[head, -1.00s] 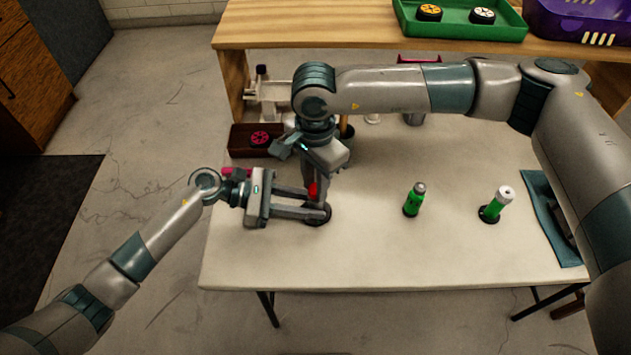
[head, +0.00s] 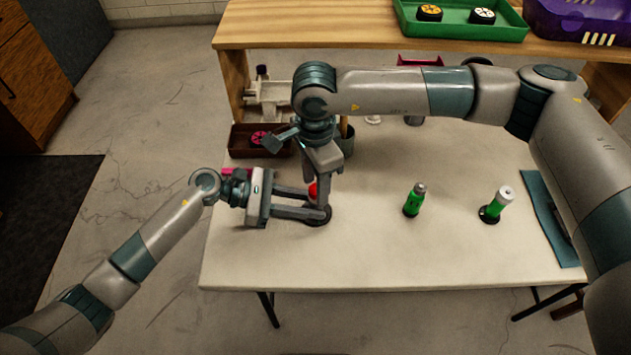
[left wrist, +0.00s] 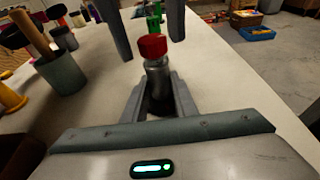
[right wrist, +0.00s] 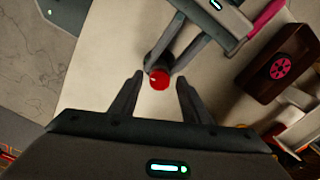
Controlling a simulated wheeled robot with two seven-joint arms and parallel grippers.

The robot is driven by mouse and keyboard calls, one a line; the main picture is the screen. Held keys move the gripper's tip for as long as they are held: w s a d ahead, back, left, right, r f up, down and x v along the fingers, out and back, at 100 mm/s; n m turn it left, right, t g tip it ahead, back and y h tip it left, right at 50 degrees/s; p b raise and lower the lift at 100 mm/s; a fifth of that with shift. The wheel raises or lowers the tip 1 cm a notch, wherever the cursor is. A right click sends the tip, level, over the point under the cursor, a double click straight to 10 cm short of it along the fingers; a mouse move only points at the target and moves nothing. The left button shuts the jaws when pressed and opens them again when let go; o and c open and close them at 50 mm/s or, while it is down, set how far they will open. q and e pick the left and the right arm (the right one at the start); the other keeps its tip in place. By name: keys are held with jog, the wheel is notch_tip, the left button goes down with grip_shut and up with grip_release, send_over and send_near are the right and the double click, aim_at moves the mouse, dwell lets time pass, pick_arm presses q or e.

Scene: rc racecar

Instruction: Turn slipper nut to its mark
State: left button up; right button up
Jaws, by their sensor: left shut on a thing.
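A grey upright cylinder with a red cap, which I take for the slipper nut (head: 313,190), stands in a black round base (head: 317,221) at the left of the table. In the left wrist view the red nut (left wrist: 152,46) sits on top of the grey cylinder (left wrist: 158,82). My left gripper (head: 322,212) comes in level from the left and is shut on the cylinder below the nut. My right gripper (right wrist: 160,80) points down from above, open, with its fingertips apart on either side of the red nut (right wrist: 159,79). I cannot make out a mark clearly.
Two green cylinders (head: 414,200) (head: 496,205) stand on the right of the table. A brown tray (head: 240,142) with a pink-hubbed wheel and a grey cup (head: 346,140) are behind. A teal mat (head: 548,215) lies at the right. The front of the table is clear.

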dwell(0.3)
notch_tip(320, 180, up, 12)
dwell(0.7)
pick_arm(q)
jog(key=o, duration=1)
jog(key=shift+o, duration=0.2)
jog(key=v, duration=1.1)
jog(key=shift+a, duration=0.2)
jog(key=shift+a+r, duration=0.15)
jog(key=shift+a, duration=0.15)
